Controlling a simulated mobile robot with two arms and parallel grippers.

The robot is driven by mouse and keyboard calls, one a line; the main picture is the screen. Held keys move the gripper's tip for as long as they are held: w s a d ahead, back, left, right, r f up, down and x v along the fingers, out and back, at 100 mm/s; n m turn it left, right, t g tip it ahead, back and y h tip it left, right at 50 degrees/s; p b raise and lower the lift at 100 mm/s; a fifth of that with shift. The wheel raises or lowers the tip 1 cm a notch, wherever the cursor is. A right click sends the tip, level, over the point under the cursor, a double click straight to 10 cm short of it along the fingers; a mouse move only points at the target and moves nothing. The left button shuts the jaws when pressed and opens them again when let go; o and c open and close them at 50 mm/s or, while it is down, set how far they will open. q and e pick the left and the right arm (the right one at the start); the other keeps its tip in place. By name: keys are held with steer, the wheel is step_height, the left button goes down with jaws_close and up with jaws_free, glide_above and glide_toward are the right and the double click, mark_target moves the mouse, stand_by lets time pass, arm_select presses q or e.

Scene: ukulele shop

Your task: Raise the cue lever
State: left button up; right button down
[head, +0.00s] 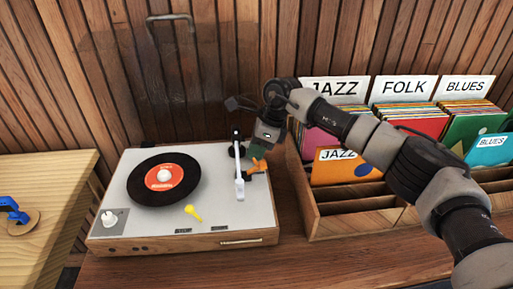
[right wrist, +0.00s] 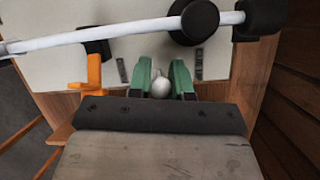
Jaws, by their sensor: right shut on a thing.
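The turntable (head: 232,205) stands on the wooden counter with a black record (head: 150,195) on its platter. Its white tonearm (head: 239,178) runs along the right side and also crosses the top of the right wrist view (right wrist: 130,31). My right gripper (head: 258,153) is at the turntable's right edge, beside the tonearm. In the right wrist view its green fingers are shut on a small pale round knob (right wrist: 160,88), which looks like the tip of the cue lever. The lever's shaft is hidden. An orange piece (right wrist: 94,78) stands left of the fingers. My left gripper is out of view.
A clear raised lid (head: 150,85) stands behind the turntable. A wooden record crate (head: 345,215) with JAZZ, FOLK and BLUES dividers is close on the right, under my right arm. A yellow piece (head: 193,212) lies on the deck. A blue object (head: 14,211) is on the left table.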

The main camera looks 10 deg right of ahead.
steer(key=c, duration=1.1)
jaws_free()
steer(key=shift+r, duration=0.1)
steer(key=v, duration=1)
steer(key=shift+d+r, duration=0.2)
steer(key=shift+r, duration=0.1)
